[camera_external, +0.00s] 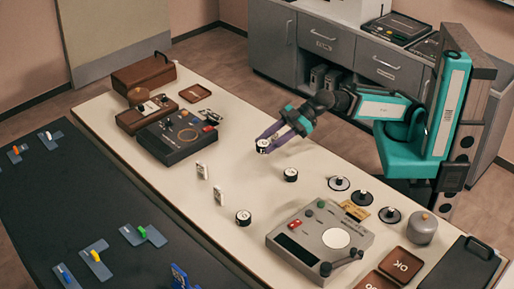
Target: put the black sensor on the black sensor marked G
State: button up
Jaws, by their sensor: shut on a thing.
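My gripper (270,137) is at the end of the teal arm, over the middle of the white table. It is shut on a small black sensor (263,147) with a white top, held above the table. A second black sensor (291,175) stands on the table to the right and nearer the camera. A third black sensor (243,217) stands further forward, left of the grey device. The markings on the sensors are too small to read, so I cannot tell which is G.
Two white upright blocks (202,170) (219,195) stand left of the sensors. Several black discs (339,183) lie to the right. A grey device (297,246) is at the front, and a dark device (177,139) at the left. Table between the sensors is clear.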

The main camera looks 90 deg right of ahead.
jog(key=s+a+r+n+g+y+p, duration=0.55)
jog(key=a+r+n+g+p, duration=0.3)
jog(key=a, duration=0.25)
notch_tip(320, 180, down, 12)
jog(key=shift+w+n+y, duration=0.25)
jog(key=shift+n+y, duration=0.1)
jog(key=shift+n, duration=0.1)
dwell(0.5)
jog(key=shift+a, duration=0.1)
jog(key=p, duration=0.2)
send_over(245, 211)
jog(key=shift+f, duration=0.65)
dwell(0.5)
jog(key=shift+f, duration=0.1)
jog(key=shift+f+p, duration=0.45)
jog(key=shift+f, duration=1.25)
